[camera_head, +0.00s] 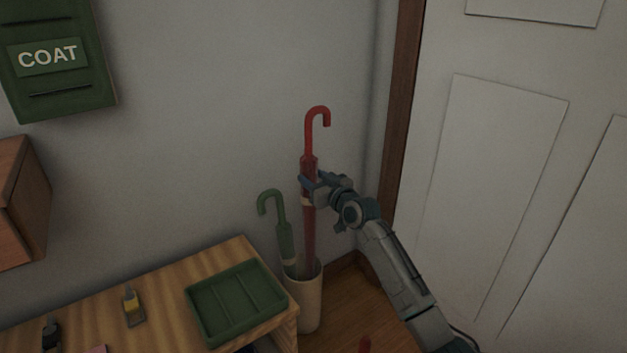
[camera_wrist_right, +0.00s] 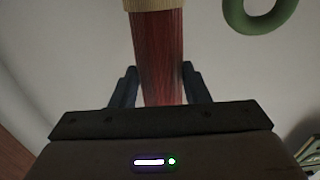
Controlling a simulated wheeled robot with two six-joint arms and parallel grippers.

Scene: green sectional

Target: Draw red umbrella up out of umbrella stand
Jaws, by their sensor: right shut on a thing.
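The red umbrella (camera_head: 310,240) stands close to upright, its hooked handle at the top and its lower end inside the pale umbrella stand (camera_head: 309,306). My right gripper (camera_head: 309,188) is shut on the red umbrella's shaft below the handle. In the right wrist view the red shaft (camera_wrist_right: 158,55) runs between the two fingers (camera_wrist_right: 158,88), with a tan band above them. A green umbrella (camera_head: 283,235) leans in the same stand, to the left. Its curved handle also shows in the right wrist view (camera_wrist_right: 262,22). The umbrellas' lower tips are hidden in the stand. My left gripper is not in view.
A wooden bench (camera_head: 235,258) with a green divided tray (camera_head: 238,304) stands left of the stand. A white panelled door (camera_head: 490,180) with a brown frame is to the right. A green COAT box (camera_head: 55,90) hangs at upper left. The wall above the umbrellas is clear.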

